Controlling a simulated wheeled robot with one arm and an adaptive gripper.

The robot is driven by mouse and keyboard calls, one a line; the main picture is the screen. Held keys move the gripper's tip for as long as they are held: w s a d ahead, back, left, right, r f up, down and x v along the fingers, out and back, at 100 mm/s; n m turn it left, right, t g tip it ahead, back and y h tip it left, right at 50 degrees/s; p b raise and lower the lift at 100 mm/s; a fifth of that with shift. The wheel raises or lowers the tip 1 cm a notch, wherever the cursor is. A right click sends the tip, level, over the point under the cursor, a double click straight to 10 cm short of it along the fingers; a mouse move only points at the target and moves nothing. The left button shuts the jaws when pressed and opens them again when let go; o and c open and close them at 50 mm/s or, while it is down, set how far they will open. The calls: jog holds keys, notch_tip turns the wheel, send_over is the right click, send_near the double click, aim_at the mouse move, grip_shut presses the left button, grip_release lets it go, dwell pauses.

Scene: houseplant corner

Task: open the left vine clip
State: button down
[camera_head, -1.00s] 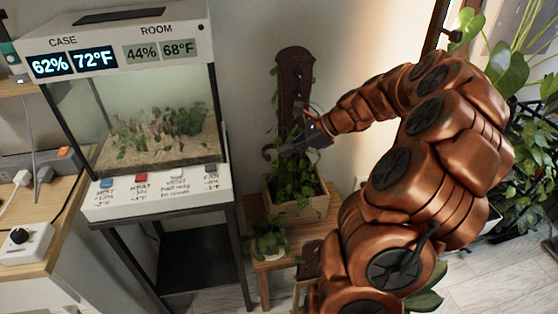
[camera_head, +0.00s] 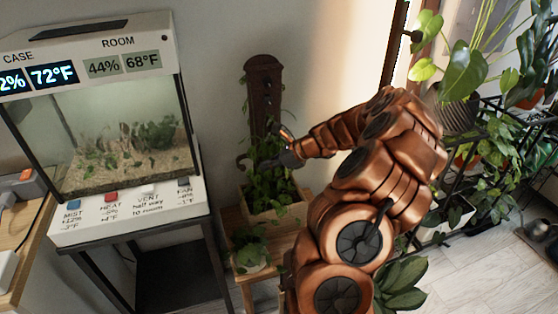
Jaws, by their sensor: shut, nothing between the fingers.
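A dark brown upright board (camera_head: 264,90) stands against the wall, rising out of a wooden planter (camera_head: 284,210) with a leafy vine (camera_head: 268,178) on it. A dark hook-like piece (camera_head: 241,162) sticks out at the board's left side; I cannot tell whether it is the left vine clip or whether it is open. My gripper (camera_head: 282,160) is in front of the board's lower part, among the leaves, just right of the hook-like piece. It is shut and empty. Its fingertips are small and partly lost against the vine.
A glass terrarium case (camera_head: 110,150) with readouts and labelled buttons stands at the left on a dark stand. A small potted plant (camera_head: 250,255) sits on the wooden stool. Several large plants (camera_head: 470,70) crowd the right side. Bare floor (camera_head: 470,275) shows at lower right.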

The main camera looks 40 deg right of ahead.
jog(key=shift+w+a+f, duration=0.2)
jog(key=shift+w+a, duration=0.25)
jog(key=shift+w, duration=0.2)
jog(key=shift+w+a+f, duration=0.25)
jog(key=shift+w+a, duration=0.15)
jog(key=shift+w, duration=0.3)
jog(key=shift+w+a+f, duration=0.2)
jog(key=shift+w+a, duration=0.25)
jog(key=shift+w, duration=0.2)
jog(key=shift+a, duration=0.2)
